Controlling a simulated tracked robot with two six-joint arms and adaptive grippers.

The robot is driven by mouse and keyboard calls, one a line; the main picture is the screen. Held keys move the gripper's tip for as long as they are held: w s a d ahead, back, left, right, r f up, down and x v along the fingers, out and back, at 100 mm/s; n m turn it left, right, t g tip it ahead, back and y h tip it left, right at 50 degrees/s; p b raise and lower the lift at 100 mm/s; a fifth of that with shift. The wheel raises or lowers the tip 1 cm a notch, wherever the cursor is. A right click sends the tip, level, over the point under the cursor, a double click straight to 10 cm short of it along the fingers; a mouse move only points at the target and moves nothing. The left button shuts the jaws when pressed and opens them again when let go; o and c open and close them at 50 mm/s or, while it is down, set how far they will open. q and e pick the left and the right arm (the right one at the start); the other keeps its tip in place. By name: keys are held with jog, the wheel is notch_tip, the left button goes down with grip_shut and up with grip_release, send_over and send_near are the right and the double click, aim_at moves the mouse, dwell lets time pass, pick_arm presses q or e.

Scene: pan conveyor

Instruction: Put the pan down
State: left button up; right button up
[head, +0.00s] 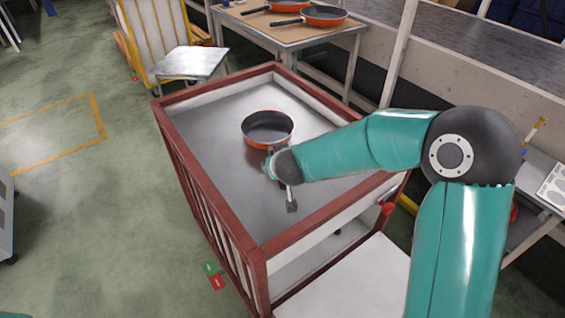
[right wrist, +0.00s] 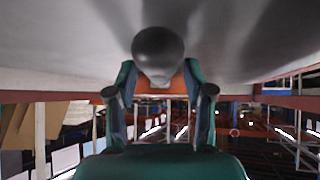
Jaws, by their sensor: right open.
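An orange pan with a dark inside (head: 268,128) sits upright on the grey bed of a red-framed cart (head: 215,130) in the head view. My right gripper (head: 272,165) is at the near side of the pan, by its handle, partly hidden by my wrist. In the right wrist view the dark rounded handle end (right wrist: 158,50) shows large, with the fingers of my right gripper (right wrist: 160,93) spread apart on either side. An orange strip of the pan (right wrist: 178,103) shows behind them. Whether the fingers touch the handle cannot be told. My left gripper is not in view.
The cart's raised red rim (head: 182,158) surrounds the bed, which is clear left of the pan. A table (head: 290,30) behind holds more orange pans (head: 323,15). A small grey stand (head: 192,62) is beyond the cart. A conveyor (head: 450,50) runs at the upper right.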

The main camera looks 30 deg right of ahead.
jog(key=p+v, duration=0.5)
jog(key=v, duration=0.7)
